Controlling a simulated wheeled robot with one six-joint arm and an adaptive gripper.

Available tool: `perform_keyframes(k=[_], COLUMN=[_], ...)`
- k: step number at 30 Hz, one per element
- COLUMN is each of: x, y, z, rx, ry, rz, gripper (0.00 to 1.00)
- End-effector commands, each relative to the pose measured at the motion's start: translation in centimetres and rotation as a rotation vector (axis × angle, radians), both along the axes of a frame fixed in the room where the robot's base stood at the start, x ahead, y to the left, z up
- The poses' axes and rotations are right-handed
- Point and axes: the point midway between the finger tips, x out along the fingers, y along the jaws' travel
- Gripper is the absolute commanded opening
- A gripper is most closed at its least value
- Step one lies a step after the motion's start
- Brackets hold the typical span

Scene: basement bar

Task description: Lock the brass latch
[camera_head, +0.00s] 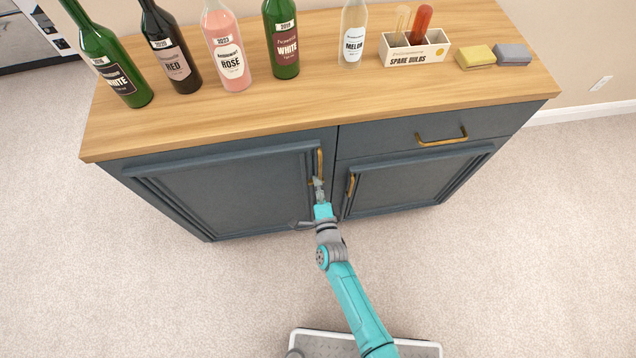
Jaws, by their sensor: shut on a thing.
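The brass latch (311,184) is a small brass piece near the right edge of the left cabinet door (235,190), just below that door's upright brass handle (320,161). It is small and mostly hidden by my gripper, so I cannot tell its exact position. My gripper (318,184) is at the latch, its fingers shut on it. My teal arm reaches up to it from the lower right. The left door looks closed.
The right door has a brass handle (351,185), and the drawer above has another (442,137). Carpet in front is clear.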

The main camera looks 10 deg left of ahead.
Motion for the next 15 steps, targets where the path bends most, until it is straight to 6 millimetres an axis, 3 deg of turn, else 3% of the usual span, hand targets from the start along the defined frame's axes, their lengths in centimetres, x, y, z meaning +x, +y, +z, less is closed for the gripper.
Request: perform_keyframes(k=[15], x=[0.0], y=[-0.12], z=[-0.11], rx=[0.088], ry=[0.026], rz=[-0.002], gripper=[0.0])
